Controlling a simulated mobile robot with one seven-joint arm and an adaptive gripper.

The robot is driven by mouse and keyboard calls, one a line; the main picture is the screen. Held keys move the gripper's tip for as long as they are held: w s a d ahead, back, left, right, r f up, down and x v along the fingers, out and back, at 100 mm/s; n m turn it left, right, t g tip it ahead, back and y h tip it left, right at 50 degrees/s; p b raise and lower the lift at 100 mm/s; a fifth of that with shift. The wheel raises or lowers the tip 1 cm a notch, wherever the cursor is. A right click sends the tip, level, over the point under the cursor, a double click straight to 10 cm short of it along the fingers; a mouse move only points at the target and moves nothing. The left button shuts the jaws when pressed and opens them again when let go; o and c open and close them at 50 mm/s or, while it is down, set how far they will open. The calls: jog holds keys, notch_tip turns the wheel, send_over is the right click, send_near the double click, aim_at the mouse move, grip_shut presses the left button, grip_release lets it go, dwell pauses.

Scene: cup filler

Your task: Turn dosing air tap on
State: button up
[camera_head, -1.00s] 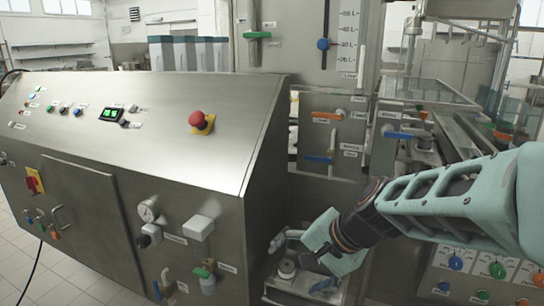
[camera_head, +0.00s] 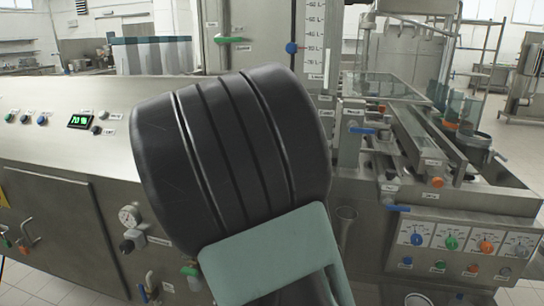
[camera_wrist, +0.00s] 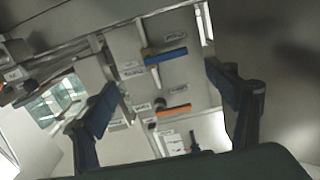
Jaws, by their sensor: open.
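In the wrist view a tap with a blue handle (camera_wrist: 165,55) and a tap with an orange handle (camera_wrist: 173,110) sit on a steel panel (camera_wrist: 125,45) between my fingers. The labels beside them are too small to read, so I cannot tell which is the dosing air tap. My gripper (camera_wrist: 160,77) is open, with a finger at each side and nothing visibly held. It appears apart from both handles. In the head view my dark arm link hides that panel and my gripper.
The sloped steel control cabinet (camera_head: 60,150) stands at left, with a pressure gauge (camera_head: 129,215) on its front. A green-handled valve (camera_head: 230,39) is behind. At right are a conveyor (camera_head: 425,140), another blue tap (camera_head: 363,130) and a panel of coloured knobs (camera_head: 450,240).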

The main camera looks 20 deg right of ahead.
jog(key=b+x, duration=0.1)
jog(key=x, duration=0.9)
jog(key=shift+w+a+r+t, duration=0.2)
jog(key=shift+w+r+t, duration=0.15)
jog(key=shift+r, duration=0.3)
jog(key=shift+b, duration=0.3)
jog(key=c, duration=1.7)
